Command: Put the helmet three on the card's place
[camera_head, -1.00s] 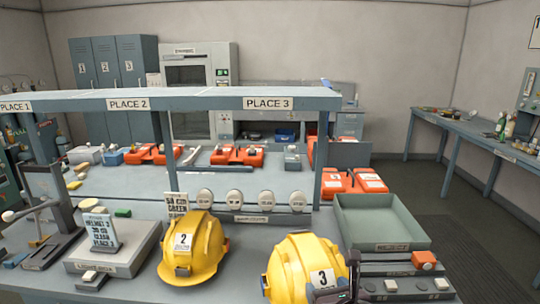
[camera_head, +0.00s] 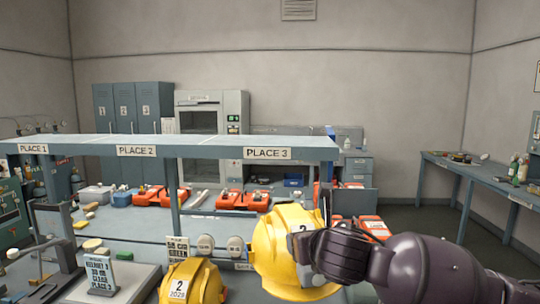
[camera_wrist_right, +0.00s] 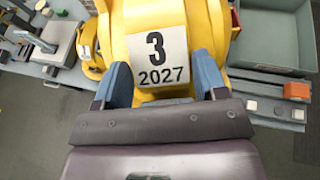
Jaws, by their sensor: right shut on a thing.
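The yellow helmet three (camera_head: 272,242) is lifted in front of the shelf, below the PLACE 3 label. Its plate reads 3 and 2027 in the wrist view (camera_wrist_right: 158,57). My right gripper (camera_wrist_right: 162,82) is shut on its front, a blue finger on each side of the plate. In the head view my right arm hides the helmet's right side. The card (camera_head: 100,273) stands on a grey box at lower left; its small text names helmet 3 and seems to end in PLACE 3. The shelf top (camera_head: 200,147) bears labels PLACE 1, PLACE 2 and PLACE 3. My left gripper is out of view.
Helmet two (camera_head: 190,283) sits on the bench left of the held helmet. A grey tray (camera_wrist_right: 270,35) lies to the right in the wrist view. The shelf top looks bare. Orange boxes (camera_head: 230,200) lie beyond.

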